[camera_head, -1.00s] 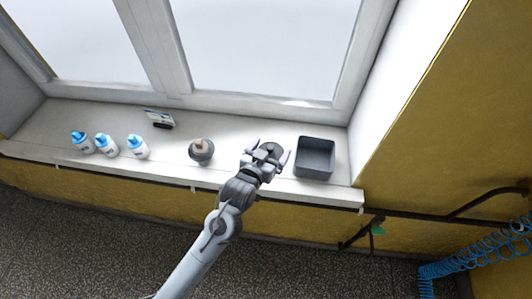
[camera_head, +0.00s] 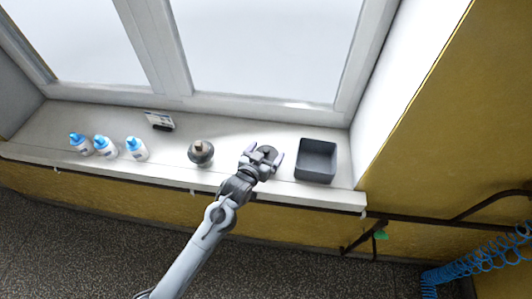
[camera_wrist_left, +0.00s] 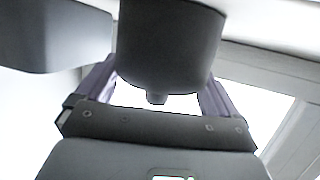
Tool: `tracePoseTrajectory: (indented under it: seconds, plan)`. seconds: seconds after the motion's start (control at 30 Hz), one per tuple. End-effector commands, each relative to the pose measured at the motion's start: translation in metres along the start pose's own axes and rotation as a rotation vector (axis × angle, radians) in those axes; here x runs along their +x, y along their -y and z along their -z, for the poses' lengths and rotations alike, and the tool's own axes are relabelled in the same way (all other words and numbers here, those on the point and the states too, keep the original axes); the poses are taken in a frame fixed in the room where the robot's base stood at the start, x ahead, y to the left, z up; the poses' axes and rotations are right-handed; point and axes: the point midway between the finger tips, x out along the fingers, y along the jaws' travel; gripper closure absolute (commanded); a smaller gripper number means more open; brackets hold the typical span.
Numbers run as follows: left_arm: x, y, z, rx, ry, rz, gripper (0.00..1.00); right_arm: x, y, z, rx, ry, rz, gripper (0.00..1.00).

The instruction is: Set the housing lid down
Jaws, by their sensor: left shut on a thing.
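The housing lid, a dark grey round piece (camera_head: 267,153), is between the fingers of my left gripper (camera_head: 263,158) near the right part of the window sill. In the left wrist view the lid (camera_wrist_left: 168,45) shows as a dark cup shape with a small knob, a finger (camera_wrist_left: 97,80) on either side. My left gripper is shut on it. I cannot tell whether the lid touches the sill. My right gripper is not in view.
A dark grey open bin (camera_head: 316,161) stands close to the right of my left gripper; it also shows in the left wrist view (camera_wrist_left: 50,40).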

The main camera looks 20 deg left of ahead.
Motion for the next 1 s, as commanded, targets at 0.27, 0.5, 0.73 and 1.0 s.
tracePoseTrajectory:
  seconds: [0.27,0.5,0.73,1.0]
  plan:
    - [0.001,0.000,-0.003,0.000,0.000,0.000,0.35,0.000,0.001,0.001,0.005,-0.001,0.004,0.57]
    - [0.001,0.000,-0.003,0.000,0.000,0.000,0.00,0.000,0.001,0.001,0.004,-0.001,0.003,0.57]
    - [-0.007,0.000,0.000,0.000,0.001,0.000,0.00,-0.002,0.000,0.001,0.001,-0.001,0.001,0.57]
    - [-0.051,0.000,0.001,0.001,0.001,-0.001,0.00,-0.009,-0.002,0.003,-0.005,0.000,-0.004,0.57]
